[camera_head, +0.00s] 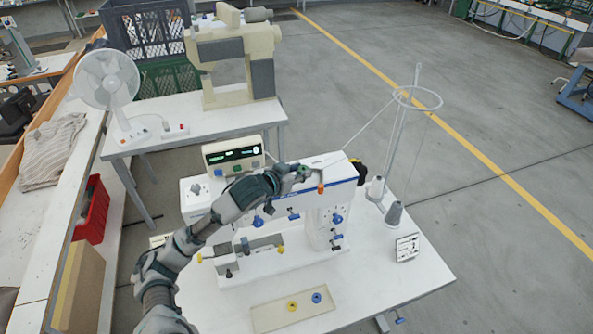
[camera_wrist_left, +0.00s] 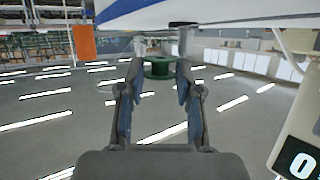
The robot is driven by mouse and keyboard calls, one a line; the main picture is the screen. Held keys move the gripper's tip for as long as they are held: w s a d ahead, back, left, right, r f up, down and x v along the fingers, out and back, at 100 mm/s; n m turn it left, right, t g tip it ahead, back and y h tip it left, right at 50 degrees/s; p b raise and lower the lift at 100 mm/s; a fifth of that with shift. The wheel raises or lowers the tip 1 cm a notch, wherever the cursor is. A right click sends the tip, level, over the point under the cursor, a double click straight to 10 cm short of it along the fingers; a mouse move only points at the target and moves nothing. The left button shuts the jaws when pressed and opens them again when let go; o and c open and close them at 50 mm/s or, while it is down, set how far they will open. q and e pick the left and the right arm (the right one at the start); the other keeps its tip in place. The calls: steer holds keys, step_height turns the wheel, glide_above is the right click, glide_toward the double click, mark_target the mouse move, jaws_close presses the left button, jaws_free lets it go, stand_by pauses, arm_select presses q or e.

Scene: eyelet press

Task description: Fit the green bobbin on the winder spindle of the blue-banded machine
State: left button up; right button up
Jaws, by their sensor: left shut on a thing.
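The blue-banded machine (camera_head: 325,205) stands on the white table, its blue band running along the upper arm. My left gripper (camera_head: 299,172) is at the top edge of that arm, left of an orange part (camera_head: 320,189). In the left wrist view, my left gripper (camera_wrist_left: 158,72) is shut on the green bobbin (camera_wrist_left: 159,67), held at the fingertips. The bobbin shows only as a small green spot (camera_head: 304,169) in the head view. I cannot make out the winder spindle clearly, nor whether the bobbin touches it. My right gripper is out of view.
A shallow tray (camera_head: 270,319) at the table front holds a yellow bobbin (camera_head: 291,305) and a blue bobbin (camera_head: 317,297). A thread stand (camera_head: 403,140) with grey cones rises at the right. A control box with a lit display (camera_head: 233,155) stands behind my left arm.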

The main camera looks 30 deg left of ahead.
arm_select(q)
steer(key=shift+a, duration=0.8)
steer(key=shift+a+f, duration=0.1)
steer(key=shift+a, duration=0.4)
steer(key=shift+d, duration=0.45)
steer(key=shift+a+p, duration=0.15)
steer(key=shift+p, duration=0.15)
steer(key=shift+a, duration=0.4)
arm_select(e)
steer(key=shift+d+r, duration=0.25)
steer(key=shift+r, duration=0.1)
